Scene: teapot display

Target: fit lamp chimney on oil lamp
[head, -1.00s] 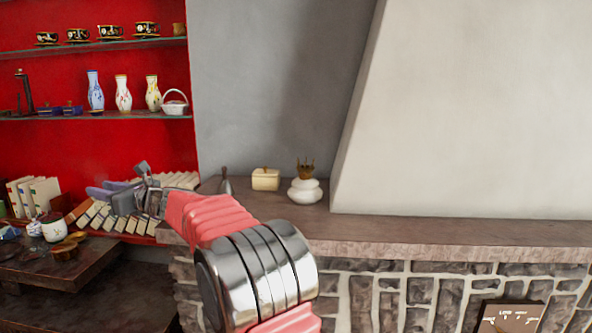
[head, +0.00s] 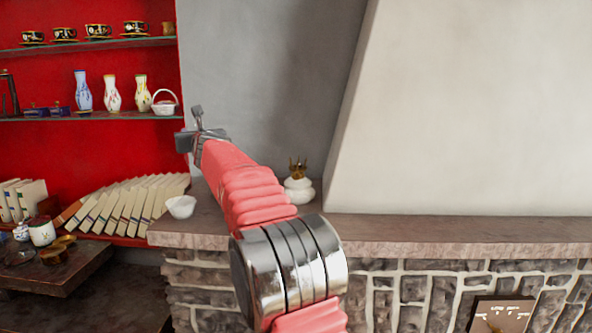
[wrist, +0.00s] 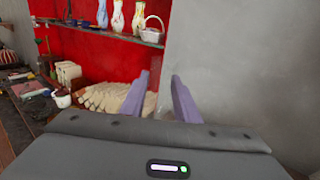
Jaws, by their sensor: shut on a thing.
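The oil lamp (head: 299,190) stands upright on the stone mantel, with a rounded white body and a brass pronged burner on top. No chimney sits on its burner. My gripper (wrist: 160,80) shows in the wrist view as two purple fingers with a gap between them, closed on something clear. That is probably the glass lamp chimney (wrist: 152,104), only a faint see-through shape whose outline I cannot make out. In the head view my gripper is raised above the mantel, left of the lamp and higher than it.
A white bowl (head: 181,206) sits at the mantel's left end (head: 215,230). Leaning books (head: 125,207) and a shelf of vases (head: 112,93) are on the left. My arm crosses in front of the mantel left of the lamp. The mantel right of the lamp is clear.

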